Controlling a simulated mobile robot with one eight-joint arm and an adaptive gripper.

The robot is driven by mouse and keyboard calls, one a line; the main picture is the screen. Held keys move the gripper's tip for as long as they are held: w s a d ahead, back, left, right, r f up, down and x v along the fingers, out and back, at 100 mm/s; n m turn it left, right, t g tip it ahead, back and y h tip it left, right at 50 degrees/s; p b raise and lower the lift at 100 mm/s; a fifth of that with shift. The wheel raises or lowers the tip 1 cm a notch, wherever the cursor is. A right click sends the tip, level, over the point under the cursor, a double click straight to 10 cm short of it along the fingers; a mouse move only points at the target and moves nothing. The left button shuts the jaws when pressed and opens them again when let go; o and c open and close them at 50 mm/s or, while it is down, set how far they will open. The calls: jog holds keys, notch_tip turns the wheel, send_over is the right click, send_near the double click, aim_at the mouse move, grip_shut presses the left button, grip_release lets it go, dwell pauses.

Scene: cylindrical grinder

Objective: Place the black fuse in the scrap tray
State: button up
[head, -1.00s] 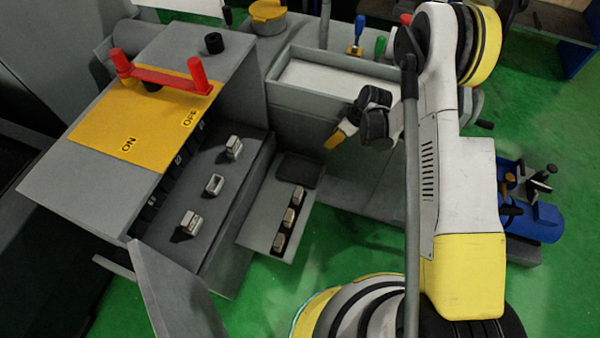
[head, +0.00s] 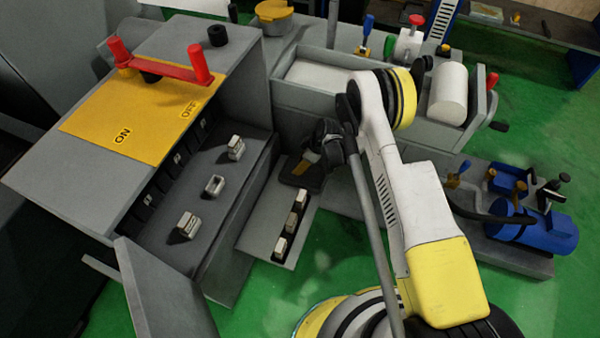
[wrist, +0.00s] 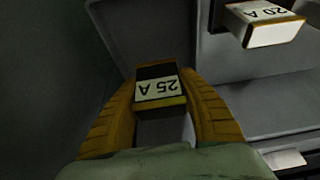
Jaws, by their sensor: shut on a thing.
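My gripper (head: 304,166) is over the dark shallow tray (head: 301,183) at the back end of the grey ledge; this looks like the scrap tray, though no label shows. In the wrist view the yellow fingers of my gripper (wrist: 161,82) are shut on a black fuse (wrist: 158,72) with a white "25 A" label facing the camera. The fuse is hidden or too small to make out in the head view. I cannot tell its height above the tray.
The open grey cabinet (head: 200,230) on the left holds fuses, with a red handle (head: 160,70) on top. A "20 A" fuse (wrist: 265,22) is close right in the wrist view.

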notch_tip(320, 180, down, 4)
jog(key=shift+a+f+b, duration=0.1)
jog(key=shift+b, duration=1)
jog(key=o, duration=1.3)
